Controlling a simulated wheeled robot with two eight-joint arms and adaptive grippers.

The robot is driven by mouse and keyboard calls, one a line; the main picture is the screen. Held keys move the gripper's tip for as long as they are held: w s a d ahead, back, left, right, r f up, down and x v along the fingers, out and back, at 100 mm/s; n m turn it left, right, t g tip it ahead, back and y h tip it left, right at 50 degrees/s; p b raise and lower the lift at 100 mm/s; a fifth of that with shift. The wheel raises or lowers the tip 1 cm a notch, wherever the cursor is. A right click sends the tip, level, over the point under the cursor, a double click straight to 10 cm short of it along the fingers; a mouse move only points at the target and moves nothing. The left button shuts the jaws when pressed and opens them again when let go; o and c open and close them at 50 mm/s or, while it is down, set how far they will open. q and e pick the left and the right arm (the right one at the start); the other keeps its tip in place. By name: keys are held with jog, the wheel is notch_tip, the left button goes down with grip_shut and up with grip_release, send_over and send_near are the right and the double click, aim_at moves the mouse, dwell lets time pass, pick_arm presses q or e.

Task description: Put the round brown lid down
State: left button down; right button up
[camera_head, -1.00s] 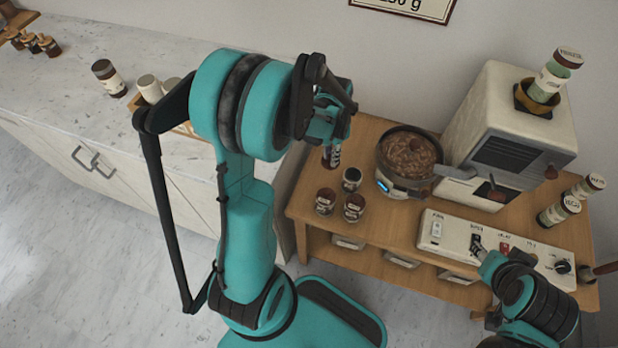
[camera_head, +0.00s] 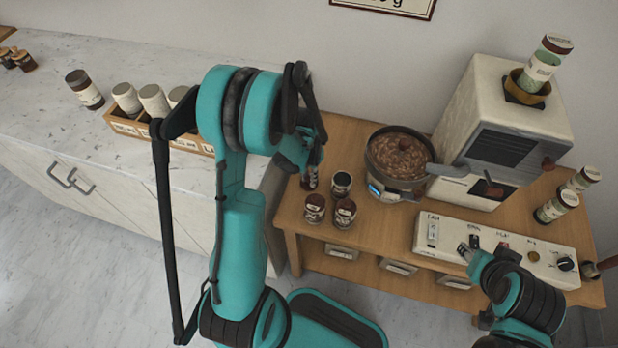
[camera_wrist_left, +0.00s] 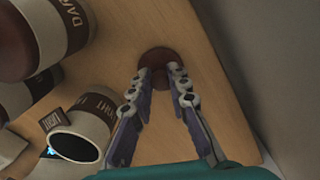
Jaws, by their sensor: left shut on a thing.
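My left gripper (camera_head: 312,172) is low over the left back part of the wooden cart, beside a group of small jars. In the left wrist view my left gripper (camera_wrist_left: 160,76) is shut on the round brown lid (camera_wrist_left: 160,56), which shows between and beyond the fingertips, close over the wood. I cannot tell whether it touches the wood. An open jar with a brown label (camera_wrist_left: 80,140) stands left of the fingers, and a brown-topped jar (camera_wrist_left: 22,45) is farther up-left. My right gripper (camera_head: 467,252) is at the switch panel; its fingers are too small to read.
The cart top (camera_head: 290,215) also holds a pan of brown beans (camera_head: 400,155), a white machine (camera_head: 500,120) and a switch panel (camera_head: 500,245). Two capped jars (camera_head: 314,208) (camera_head: 345,213) stand in front. A marble counter (camera_head: 60,110) is at left. Bare wood surrounds the lid.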

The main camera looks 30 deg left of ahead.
pick_arm(q)
jog(key=c, duration=1.5)
grip_release()
jog(key=shift+o, duration=0.2)
notch_tip(320, 180, up, 11)
jog(key=p, duration=0.5)
notch_tip(320, 180, up, 11)
jog(key=t, duration=0.3)
send_over(308, 177)
jog(key=s+d, duration=0.5)
jog(key=d, duration=0.1)
jog(key=s+d+r+n+t, duration=0.1)
jog(key=s+d+r+t, duration=0.3)
jog(key=s+d, duration=0.1)
jog(key=shift+s+r+n, duration=0.15)
jog(key=shift+s+n, duration=0.25)
jog(key=shift+s, duration=0.15)
